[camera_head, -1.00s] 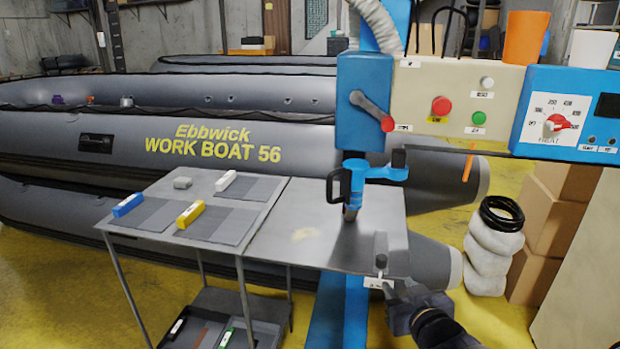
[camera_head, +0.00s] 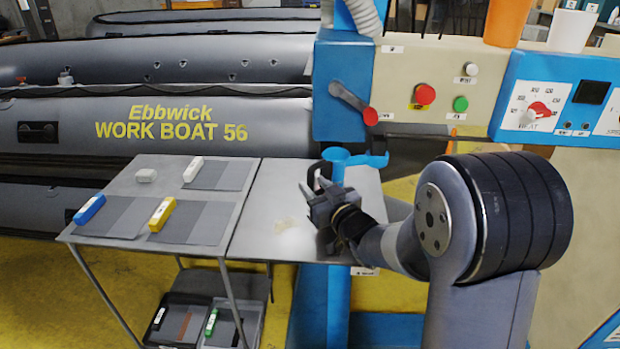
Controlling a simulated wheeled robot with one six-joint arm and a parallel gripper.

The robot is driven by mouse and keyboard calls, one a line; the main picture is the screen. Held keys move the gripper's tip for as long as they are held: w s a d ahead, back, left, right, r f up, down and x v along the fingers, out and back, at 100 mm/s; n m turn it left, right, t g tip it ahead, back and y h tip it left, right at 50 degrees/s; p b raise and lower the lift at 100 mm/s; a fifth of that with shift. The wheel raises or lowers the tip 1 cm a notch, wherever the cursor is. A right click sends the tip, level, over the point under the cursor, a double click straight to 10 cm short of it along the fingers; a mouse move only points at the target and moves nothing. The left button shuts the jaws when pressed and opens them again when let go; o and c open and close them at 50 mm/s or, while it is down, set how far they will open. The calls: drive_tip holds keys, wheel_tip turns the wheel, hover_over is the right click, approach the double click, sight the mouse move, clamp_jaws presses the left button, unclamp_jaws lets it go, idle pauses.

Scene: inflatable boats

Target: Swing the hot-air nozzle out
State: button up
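The hot-air nozzle assembly hangs below the blue machine housing (camera_head: 341,70). Its blue bracket (camera_head: 350,159) and the top of its black loop handle (camera_head: 318,170) show above the metal table. The metal nozzle tube is hidden behind my gripper. My gripper (camera_head: 312,188) is at the handle's front, its two fingers apart and pointing up at it. I cannot tell whether the handle lies between the fingers or whether they touch it. A grey lever with a red knob (camera_head: 370,116) sits on the housing above.
The metal table (camera_head: 270,235) holds grey patches and blue, yellow and white blocks at left. A control panel (camera_head: 440,85) with buttons and a heat dial (camera_head: 538,110) stands behind my arm. Grey inflatable boats (camera_head: 60,120) fill the back left. Black bins (camera_head: 180,310) sit below the table.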

drive_tip(key=shift+x, duration=1.3)
drive_tip(key=shift+c, duration=0.2)
clamp_jaws()
